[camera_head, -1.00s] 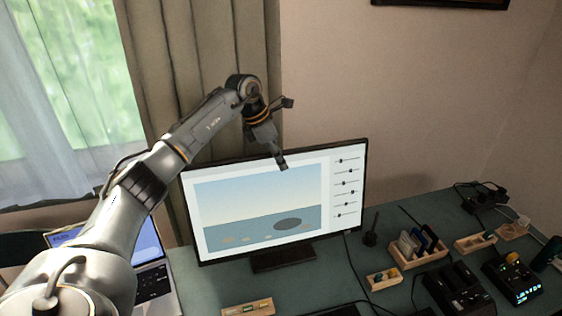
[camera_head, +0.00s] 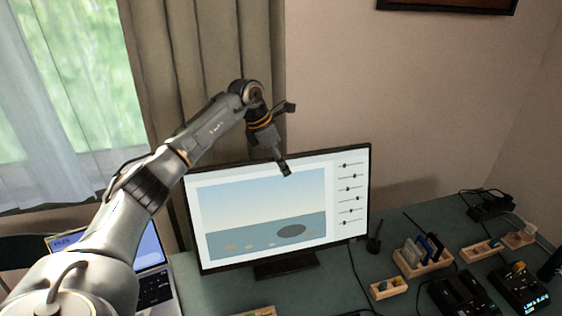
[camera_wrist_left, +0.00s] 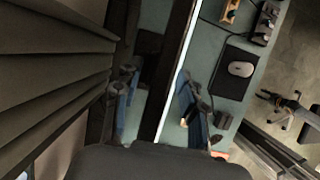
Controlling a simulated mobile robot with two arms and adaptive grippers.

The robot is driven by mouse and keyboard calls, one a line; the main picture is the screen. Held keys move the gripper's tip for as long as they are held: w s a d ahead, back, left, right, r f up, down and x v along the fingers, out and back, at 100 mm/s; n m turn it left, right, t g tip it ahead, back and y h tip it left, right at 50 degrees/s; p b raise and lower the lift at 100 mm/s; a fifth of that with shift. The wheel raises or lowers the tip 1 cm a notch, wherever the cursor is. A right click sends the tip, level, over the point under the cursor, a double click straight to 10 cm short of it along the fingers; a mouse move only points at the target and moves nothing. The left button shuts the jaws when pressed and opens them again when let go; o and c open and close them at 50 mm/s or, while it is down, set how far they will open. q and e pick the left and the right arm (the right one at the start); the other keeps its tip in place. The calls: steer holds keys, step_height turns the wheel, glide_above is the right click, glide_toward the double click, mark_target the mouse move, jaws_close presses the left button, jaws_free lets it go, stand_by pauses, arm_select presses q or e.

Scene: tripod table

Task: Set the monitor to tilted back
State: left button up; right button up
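The monitor (camera_head: 258,205) stands on the desk, its lit screen showing a seascape picture and sliders. It looks about upright; its exact tilt is hard to judge. Its foot (camera_head: 285,264) is below. My left gripper (camera_head: 286,171) is at the middle of the monitor's top edge, with a fingertip in front of the screen's upper part. In the left wrist view, the monitor's edge (camera_wrist_left: 172,70) runs between the two spread fingers of the left gripper (camera_wrist_left: 157,98). Gaps seem to show on both sides; contact cannot be told. My right gripper is not in view.
A laptop (camera_head: 152,285) stands left of the monitor. A curtain (camera_head: 205,60) hangs behind the left side. Wooden holders (camera_head: 423,262), black devices (camera_head: 465,295) and cables crowd the desk (camera_head: 205,295) at right. A mouse (camera_wrist_left: 241,69) lies on a dark pad in the wrist view.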

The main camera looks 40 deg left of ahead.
arm_select(q)
steer(key=v, duration=1.2)
steer(key=shift+w+r, duration=0.1)
